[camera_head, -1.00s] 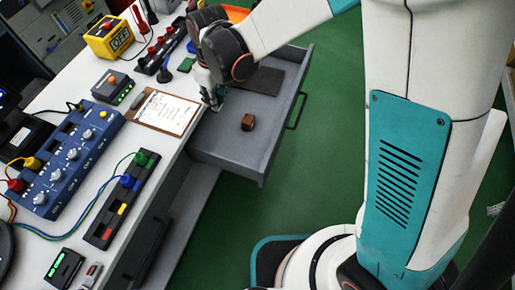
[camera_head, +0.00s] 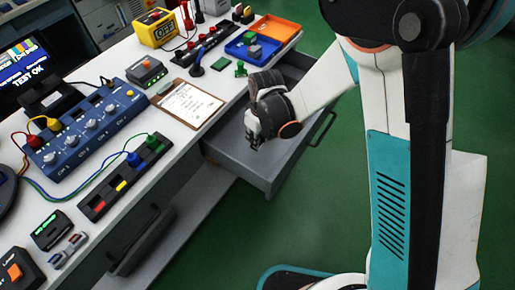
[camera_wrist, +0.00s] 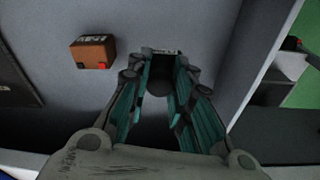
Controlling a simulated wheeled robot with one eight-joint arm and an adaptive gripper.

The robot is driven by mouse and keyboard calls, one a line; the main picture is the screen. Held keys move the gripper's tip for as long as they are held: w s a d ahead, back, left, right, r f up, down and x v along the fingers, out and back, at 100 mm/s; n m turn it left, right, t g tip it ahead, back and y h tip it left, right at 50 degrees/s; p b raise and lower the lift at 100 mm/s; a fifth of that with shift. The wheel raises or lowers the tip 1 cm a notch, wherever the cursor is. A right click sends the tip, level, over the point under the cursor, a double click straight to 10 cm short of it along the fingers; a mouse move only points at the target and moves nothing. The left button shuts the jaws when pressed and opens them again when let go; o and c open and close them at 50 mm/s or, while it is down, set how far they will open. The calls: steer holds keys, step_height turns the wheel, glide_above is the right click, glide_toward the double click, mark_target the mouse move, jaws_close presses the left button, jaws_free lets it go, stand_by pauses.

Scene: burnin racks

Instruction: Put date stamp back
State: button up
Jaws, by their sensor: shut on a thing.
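The grey drawer (camera_head: 232,164) is pulled open under the bench. My gripper (camera_head: 255,146) is over it, fingers pointing down. In the wrist view my gripper (camera_wrist: 162,85) is shut on a dark, rounded thing with a pale lettered end, which looks like the date stamp (camera_wrist: 165,52). The fingers hide most of it. I cannot tell whether the held thing touches the drawer floor.
The drawer's side wall (camera_wrist: 258,60) is right of my fingers in the wrist view. A dark flat piece (camera_wrist: 15,80) lies at far left there. The bench beside the drawer holds a clipboard (camera_head: 188,103), a blue tray (camera_head: 252,48) and an orange tray (camera_head: 275,28).

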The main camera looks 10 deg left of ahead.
steer(key=shift+f+b, duration=0.9)
steer(key=shift+f, duration=1.55)
steer(key=shift+f, duration=0.1)
steer(key=o, duration=0.8)
steer(key=shift+o, duration=0.2)
step_height(320, 180, up, 12)
steer(key=d+p, duration=0.1)
steer(key=p, duration=0.3)
steer(key=shift+s+p, duration=0.3)
steer(key=shift+s, duration=0.15)
steer(key=shift+d, duration=0.1)
